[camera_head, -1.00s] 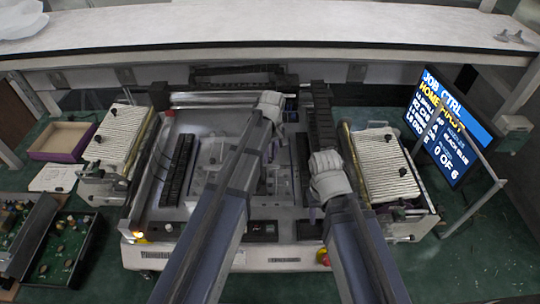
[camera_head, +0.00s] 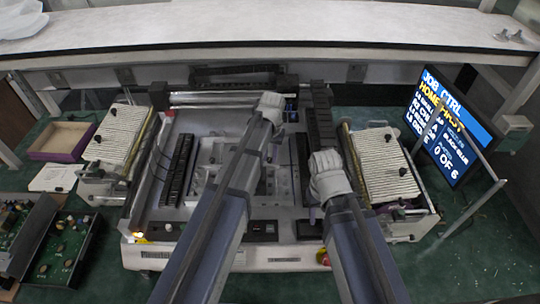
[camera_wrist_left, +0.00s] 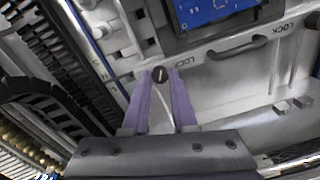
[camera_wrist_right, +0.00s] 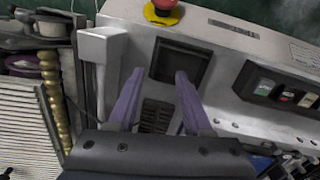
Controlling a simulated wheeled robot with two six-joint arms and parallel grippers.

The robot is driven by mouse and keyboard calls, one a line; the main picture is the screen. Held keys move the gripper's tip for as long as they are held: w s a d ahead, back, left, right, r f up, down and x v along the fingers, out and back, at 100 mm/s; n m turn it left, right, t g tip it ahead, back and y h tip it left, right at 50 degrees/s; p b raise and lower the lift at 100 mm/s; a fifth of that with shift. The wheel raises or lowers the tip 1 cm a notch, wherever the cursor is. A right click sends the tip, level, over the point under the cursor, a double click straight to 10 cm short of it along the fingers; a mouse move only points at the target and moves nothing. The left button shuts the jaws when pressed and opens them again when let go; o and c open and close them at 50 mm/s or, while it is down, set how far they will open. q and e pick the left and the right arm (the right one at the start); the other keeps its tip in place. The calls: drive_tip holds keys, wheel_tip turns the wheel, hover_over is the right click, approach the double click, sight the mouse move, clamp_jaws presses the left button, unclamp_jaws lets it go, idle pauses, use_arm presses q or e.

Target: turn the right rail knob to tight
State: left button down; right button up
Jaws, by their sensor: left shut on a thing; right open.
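My left gripper (camera_head: 270,104) is over the back right part of the machine (camera_head: 225,150). The fingers stand on either side of the knob, beside a white rail edge. In the head view the knob is hidden by the left gripper. My right gripper (camera_head: 326,172) is over the front right of the machine. In the right wrist view its fingers (camera_wrist_right: 155,82) are apart, with nothing between them.
A blue board (camera_wrist_left: 212,12) and a dark handle (camera_wrist_left: 236,48) marked LOCK lie near the left fingers. A red button (camera_wrist_right: 163,8) and a control panel (camera_wrist_right: 285,92) are on the machine's front. A screen (camera_head: 450,128) stands at the right. A white shelf (camera_head: 270,28) crosses the back.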

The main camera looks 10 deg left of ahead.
sight(271, 159)
use_arm(q)
drive_tip(key=shift+m, duration=0.6)
drive_tip(key=c, duration=0.7)
unclamp_jaws()
drive_tip(key=shift+r, duration=0.1)
use_arm(e)
drive_tip(key=shift+r, duration=0.15)
use_arm(q)
wheel_tip(271, 159, up, 8)
drive_tip(key=p, duration=0.8)
drive_tip(key=shift+d, duration=0.1)
drive_tip(key=shift+f, duration=0.2)
use_arm(e)
wheel_tip(271, 159, up, 8)
drive_tip(key=shift+f, duration=0.2)
